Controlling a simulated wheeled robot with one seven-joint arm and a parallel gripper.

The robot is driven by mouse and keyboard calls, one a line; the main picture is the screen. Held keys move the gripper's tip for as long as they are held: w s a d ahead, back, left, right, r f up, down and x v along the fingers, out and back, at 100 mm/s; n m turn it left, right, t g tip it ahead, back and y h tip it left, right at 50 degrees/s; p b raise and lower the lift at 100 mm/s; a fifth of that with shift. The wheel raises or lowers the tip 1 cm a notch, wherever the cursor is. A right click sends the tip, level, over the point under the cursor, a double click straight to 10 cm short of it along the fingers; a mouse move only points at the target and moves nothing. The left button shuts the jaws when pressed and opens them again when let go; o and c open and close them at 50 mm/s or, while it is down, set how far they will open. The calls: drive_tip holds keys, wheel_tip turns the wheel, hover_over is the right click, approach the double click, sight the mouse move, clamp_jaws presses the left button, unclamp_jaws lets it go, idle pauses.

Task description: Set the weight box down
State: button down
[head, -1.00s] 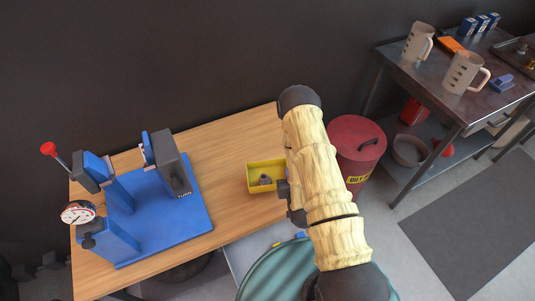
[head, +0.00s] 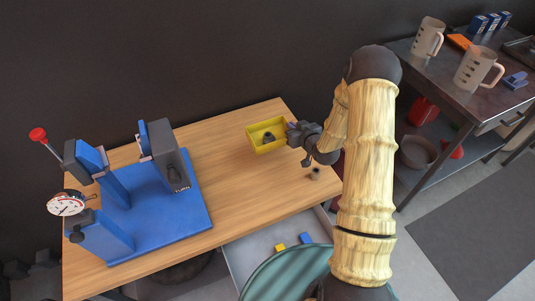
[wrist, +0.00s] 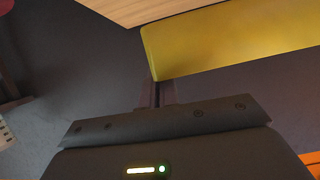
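The weight box is a small open yellow box (head: 285,140) with a dark weight (head: 268,137) in it. In the head view it is upright at the back right of the wooden table (head: 235,185). My gripper (head: 291,132) meets the box's right wall and looks shut on it. In the wrist view the yellow wall of the box (wrist: 230,40) fills the upper right, and my narrow, nearly closed fingers (wrist: 156,94) reach its lower corner. Whether the box touches the tabletop or hangs just above it, I cannot tell.
A blue fixture (head: 160,215) with a dial gauge (head: 67,205) takes the table's left side. A small dark cylinder (head: 315,174) stands near the right edge. An open drawer (head: 250,262) at the front holds small blocks. The table's middle is clear.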

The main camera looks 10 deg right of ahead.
drive_tip(key=shift+w+r, duration=0.1)
hover_over(290, 154)
drive_tip(key=f, duration=0.5)
drive_tip(key=shift+w+a+f+p, duration=0.1)
drive_tip(key=shift+w+f+p, duration=0.1)
drive_tip(key=shift+p, duration=0.1)
drive_tip(key=shift+f, duration=0.2)
drive_tip(key=shift+d, duration=0.3)
drive_tip(key=shift+s+a, duration=0.1)
drive_tip(key=shift+a, duration=0.1)
drive_tip(key=shift+a+f, duration=0.15)
wheel_tip(290, 154, down, 3)
drive_tip(key=shift+s, duration=0.1)
drive_tip(key=shift+f, duration=0.4)
